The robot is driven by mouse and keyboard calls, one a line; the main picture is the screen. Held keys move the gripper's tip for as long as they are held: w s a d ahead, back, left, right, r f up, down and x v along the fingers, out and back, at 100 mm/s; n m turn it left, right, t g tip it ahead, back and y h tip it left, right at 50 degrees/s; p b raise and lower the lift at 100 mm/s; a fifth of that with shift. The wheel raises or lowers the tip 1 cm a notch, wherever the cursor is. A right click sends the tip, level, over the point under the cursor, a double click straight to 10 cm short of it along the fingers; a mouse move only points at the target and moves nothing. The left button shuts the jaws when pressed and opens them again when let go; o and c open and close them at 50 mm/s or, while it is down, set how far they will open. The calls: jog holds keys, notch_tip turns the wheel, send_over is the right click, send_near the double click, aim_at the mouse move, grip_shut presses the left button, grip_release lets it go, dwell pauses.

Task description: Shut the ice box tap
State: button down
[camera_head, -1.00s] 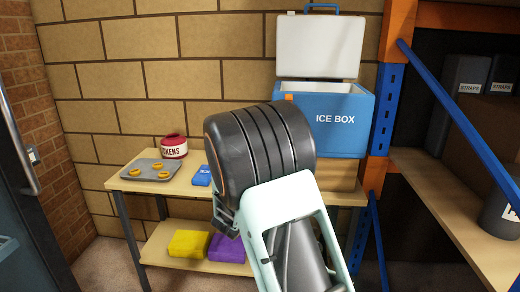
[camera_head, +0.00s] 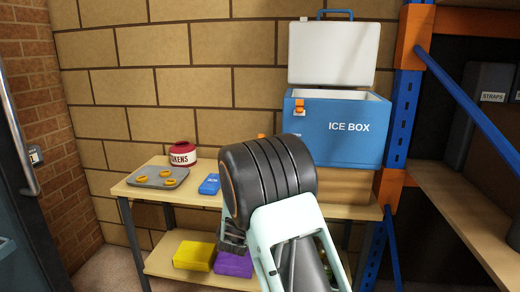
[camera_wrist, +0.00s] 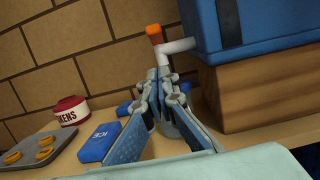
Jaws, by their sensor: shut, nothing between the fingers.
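The blue ice box (camera_head: 335,145) stands with its lid (camera_head: 333,52) open on a wooden block on the bench. Its tap (camera_wrist: 178,47) juts from its left side in the wrist view: a pale pipe with an orange handle (camera_wrist: 154,33) that stands up, tilted in this picture. In the head view only a bit of the orange handle (camera_head: 262,136) shows above my wrist. My gripper (camera_wrist: 163,76) is shut and empty. Its fingertips appear just below the tap's outlet in the wrist view; I cannot tell whether they touch it. In the head view my wrist hides the fingertips.
A blue ICE pack (camera_wrist: 100,143), a red-and-white tokens pot (camera_head: 182,154) and a grey tray (camera_head: 148,180) with orange rings lie on the bench, left of my gripper. A grey object behind the fingers is mostly hidden. A blue-and-orange rack (camera_head: 403,120) stands at the right.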

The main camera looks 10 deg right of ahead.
jog(key=w+d+r+b, duration=0.1)
jog(key=w+d+r, duration=0.2)
jog(key=w, duration=0.6)
jog(key=shift+r, duration=0.75)
jog(key=shift+r, duration=0.2)
jog(key=shift+r+g+p, duration=0.1)
jog(key=shift+g+p, duration=0.4)
jog(key=shift+p, duration=0.45)
